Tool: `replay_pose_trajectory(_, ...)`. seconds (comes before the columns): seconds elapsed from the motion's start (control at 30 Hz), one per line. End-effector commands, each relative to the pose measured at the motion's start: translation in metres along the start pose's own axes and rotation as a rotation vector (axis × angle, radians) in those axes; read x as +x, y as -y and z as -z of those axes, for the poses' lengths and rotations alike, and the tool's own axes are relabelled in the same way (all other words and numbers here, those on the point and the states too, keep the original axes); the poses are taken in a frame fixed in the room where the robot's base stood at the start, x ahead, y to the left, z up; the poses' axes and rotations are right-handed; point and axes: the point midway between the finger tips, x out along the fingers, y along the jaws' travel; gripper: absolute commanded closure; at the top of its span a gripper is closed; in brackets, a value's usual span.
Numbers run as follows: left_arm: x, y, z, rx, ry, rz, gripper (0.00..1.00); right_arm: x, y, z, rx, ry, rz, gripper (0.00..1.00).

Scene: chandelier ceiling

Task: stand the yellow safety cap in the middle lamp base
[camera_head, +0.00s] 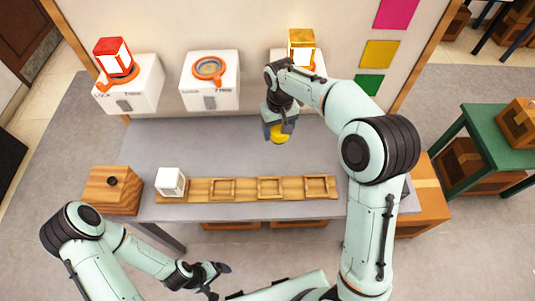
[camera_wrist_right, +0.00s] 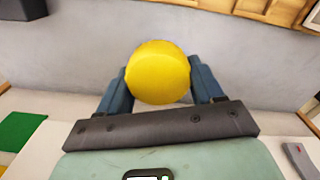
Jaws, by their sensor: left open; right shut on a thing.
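The yellow safety cap (camera_head: 279,138) is in my right gripper (camera_head: 278,128), held above the grey table. In the right wrist view the cap (camera_wrist_right: 158,70) sits as a round yellow form between the two blue fingers. The middle lamp base (camera_head: 209,68) is an orange ring on a white box, with nothing standing in it; it is left of and behind my right gripper. A red lamp (camera_head: 112,57) stands on the left white box. A yellow lamp (camera_head: 301,47) is on the right box, which my right arm partly hides. My left gripper (camera_head: 214,278) is open and empty near the front.
A wooden rack (camera_head: 245,189) with square recesses lies along the table's front, with a white block (camera_head: 170,183) at its left end. A wooden box (camera_head: 112,190) with a black knob stands further left. The grey table (camera_head: 160,145) is clear between rack and lamp boxes.

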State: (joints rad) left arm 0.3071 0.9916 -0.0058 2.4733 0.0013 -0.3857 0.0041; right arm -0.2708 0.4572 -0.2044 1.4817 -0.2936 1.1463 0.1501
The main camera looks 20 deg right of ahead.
Motion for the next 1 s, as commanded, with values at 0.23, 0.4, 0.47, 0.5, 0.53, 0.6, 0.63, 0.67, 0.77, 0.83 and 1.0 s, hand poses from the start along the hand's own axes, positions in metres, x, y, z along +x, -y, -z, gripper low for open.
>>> replay_pose_trajectory(0.23,0.010,0.006,-0.007,-0.004,0.010,0.004,0.08,0.073,0.000,-0.003,0.000,0.009,-0.001,0.68)
replay_pose_trajectory(0.4,0.012,0.007,-0.009,-0.004,0.011,0.004,0.08,0.112,0.000,-0.002,0.000,0.007,-0.001,0.68)
replay_pose_trajectory(0.47,0.013,0.008,-0.009,-0.004,0.011,0.004,0.08,0.121,0.000,-0.002,0.000,0.005,0.000,0.68)
replay_pose_trajectory(0.5,0.013,0.008,-0.009,-0.004,0.011,0.004,0.08,0.126,0.000,-0.001,0.000,0.004,0.000,0.68)
replay_pose_trajectory(0.53,0.013,0.007,-0.009,-0.004,0.011,0.004,0.08,0.129,0.000,-0.001,0.000,0.004,0.000,0.68)
replay_pose_trajectory(0.6,0.013,0.007,-0.009,-0.004,0.011,0.004,0.08,0.133,0.000,-0.001,0.000,0.003,0.000,0.68)
replay_pose_trajectory(0.63,0.013,0.007,-0.009,-0.004,0.011,0.004,0.08,0.134,0.000,-0.001,0.000,0.002,0.000,0.68)
replay_pose_trajectory(0.67,0.013,0.007,-0.009,-0.004,0.011,0.004,0.08,0.136,0.000,-0.001,0.000,0.002,0.000,0.68)
replay_pose_trajectory(0.77,0.013,0.008,-0.009,-0.004,0.011,0.004,0.08,0.146,0.000,-0.002,0.001,0.005,-0.001,0.68)
replay_pose_trajectory(0.83,0.013,0.008,-0.009,-0.004,0.012,0.004,0.08,0.157,0.000,-0.002,0.001,0.006,-0.001,0.68)
replay_pose_trajectory(1.0,0.013,0.008,-0.009,-0.004,0.012,0.004,0.08,0.177,0.000,-0.001,0.000,0.003,0.000,0.68)
